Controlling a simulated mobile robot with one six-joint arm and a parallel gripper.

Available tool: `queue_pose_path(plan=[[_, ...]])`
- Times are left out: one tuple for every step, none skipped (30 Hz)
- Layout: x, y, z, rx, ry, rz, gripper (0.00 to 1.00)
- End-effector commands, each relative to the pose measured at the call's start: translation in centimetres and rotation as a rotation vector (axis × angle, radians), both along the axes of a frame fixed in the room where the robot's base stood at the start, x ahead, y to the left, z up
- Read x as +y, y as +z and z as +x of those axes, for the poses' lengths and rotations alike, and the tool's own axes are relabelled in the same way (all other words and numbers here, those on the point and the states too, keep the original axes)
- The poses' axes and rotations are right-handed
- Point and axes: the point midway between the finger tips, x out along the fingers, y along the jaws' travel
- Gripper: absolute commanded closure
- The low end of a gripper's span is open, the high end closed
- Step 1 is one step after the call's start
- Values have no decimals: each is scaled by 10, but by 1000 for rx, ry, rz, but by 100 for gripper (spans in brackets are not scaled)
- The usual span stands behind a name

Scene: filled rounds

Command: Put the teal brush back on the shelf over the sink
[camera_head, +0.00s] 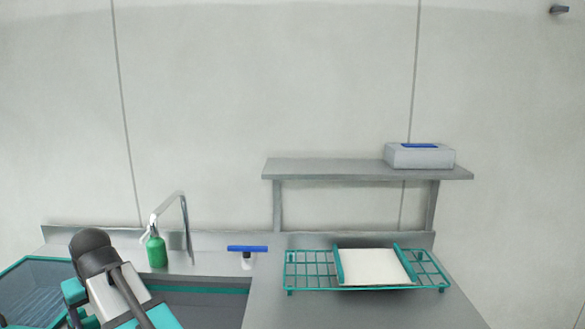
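A grey shelf (325,169) stands on legs at the back of the counter, right of the sink (205,305). A grey box (420,157) with a blue strip on top sits at its right end; the left and middle of the shelf are bare. I cannot make out a teal brush. Part of my arm, black and grey with teal parts, shows at the lower left over the sink's left side. My gripper's fingertips are not visible, so I cannot see whether it holds anything.
A tap (184,225), a green bottle (156,250) and a blue-topped tool (247,249) stand behind the sink. A teal wire rack (312,270) holds a white tray (373,268) below the shelf. A teal-rimmed bin (32,262) is at far left. The front-right counter is clear.

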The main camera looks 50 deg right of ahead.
Motion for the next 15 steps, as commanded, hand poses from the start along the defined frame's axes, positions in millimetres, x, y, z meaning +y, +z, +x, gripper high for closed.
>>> queue_pose_path(plan=[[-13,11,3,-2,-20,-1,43],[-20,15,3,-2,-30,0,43],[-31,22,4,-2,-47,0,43],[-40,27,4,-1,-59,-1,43],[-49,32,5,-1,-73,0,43],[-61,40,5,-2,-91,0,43],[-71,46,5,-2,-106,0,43],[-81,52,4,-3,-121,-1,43],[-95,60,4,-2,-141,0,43],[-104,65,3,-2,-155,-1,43],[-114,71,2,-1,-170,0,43],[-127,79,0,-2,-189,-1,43],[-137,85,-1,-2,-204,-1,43],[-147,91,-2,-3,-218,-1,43],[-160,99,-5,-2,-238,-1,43]])
